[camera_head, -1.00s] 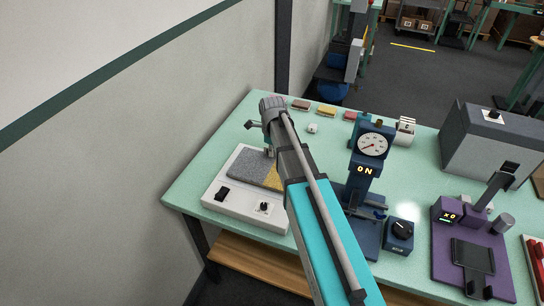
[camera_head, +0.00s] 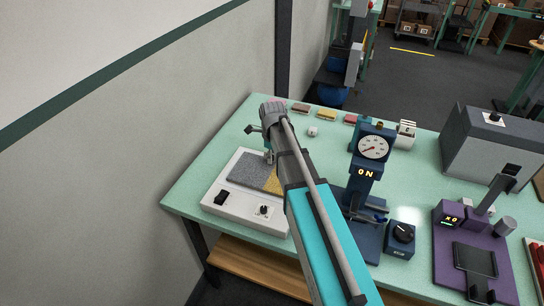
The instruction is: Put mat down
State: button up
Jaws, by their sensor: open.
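The mat (camera_head: 254,175) is a flat piece, grey on its left part and yellow at its right. It lies on the top of a white device (camera_head: 228,208) at the left end of the bench. My gripper (camera_head: 268,157) is just above the mat's far edge, with its fingers pointing down. It is open, and I see nothing held in it. My arm hides the right side of the mat and part of the white device.
On the green bench (camera_head: 205,165), a blue press with a dial (camera_head: 373,148) reading "ON" stands right of my arm. A purple device (camera_head: 470,250) and a grey box (camera_head: 490,140) are farther right. Small coloured blocks (camera_head: 327,114) line the back edge. A wall is at left.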

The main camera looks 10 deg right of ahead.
jog(key=shift+r, duration=0.15)
notch_tip(320, 180, up, 12)
jog(key=p, duration=1.2)
dwell(1.0)
jog(key=s+n, duration=1.8)
jog(key=n, duration=0.6)
jog(key=shift+d+n, duration=0.15)
jog(key=shift+n, duration=0.25)
